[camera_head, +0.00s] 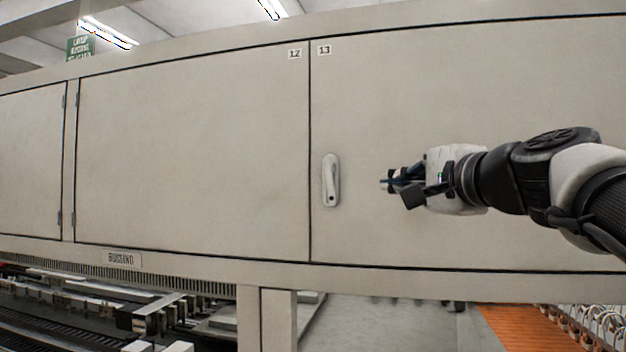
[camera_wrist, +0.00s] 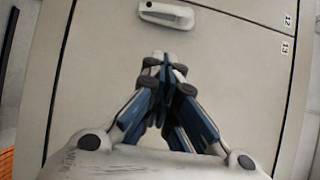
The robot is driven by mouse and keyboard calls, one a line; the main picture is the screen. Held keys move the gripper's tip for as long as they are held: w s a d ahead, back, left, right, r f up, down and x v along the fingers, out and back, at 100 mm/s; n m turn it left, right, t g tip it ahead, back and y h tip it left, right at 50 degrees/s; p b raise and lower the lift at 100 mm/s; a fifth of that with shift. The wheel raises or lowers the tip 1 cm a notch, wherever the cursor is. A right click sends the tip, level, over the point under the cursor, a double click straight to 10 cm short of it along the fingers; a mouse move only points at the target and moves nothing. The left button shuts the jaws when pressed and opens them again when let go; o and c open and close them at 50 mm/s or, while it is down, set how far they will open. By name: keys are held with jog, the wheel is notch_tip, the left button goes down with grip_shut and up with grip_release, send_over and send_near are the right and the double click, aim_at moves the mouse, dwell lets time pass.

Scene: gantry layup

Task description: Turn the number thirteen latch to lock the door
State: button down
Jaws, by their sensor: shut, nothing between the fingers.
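The number thirteen latch (camera_head: 331,180) is a pale, upright handle near the left edge of the door marked 13 (camera_head: 480,90), just right of the seam with the door marked 12. In the wrist view the latch (camera_wrist: 167,14) shows at the top, just beyond the fingertips. My gripper (camera_head: 385,184) is shut and empty. It is to the right of the latch in the head view, at about the same height, and apart from it. The wrist view shows the blue fingers (camera_wrist: 165,62) brought together at their tips. The door's panel lies flush with its neighbour.
The door marked 12 (camera_head: 190,150) fills the left, with hinges at its left edge. Machinery (camera_head: 90,310) lies under the cabinet at left, and an orange surface (camera_head: 520,328) at lower right. The door face around the latch is clear.

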jog(key=r+p, duration=0.1)
jog(key=p, duration=0.1)
jog(key=n+g+p, duration=0.1)
jog(key=p, duration=0.5)
send_near(331, 183)
jog(key=w+d, duration=0.4)
jog(key=w, duration=0.1)
jog(key=w+a, duration=0.1)
jog(key=w+a+f+p, duration=0.1)
jog(key=a, duration=0.1)
jog(key=shift+w+a+f, duration=0.1)
jog(key=shift+f, duration=0.05)
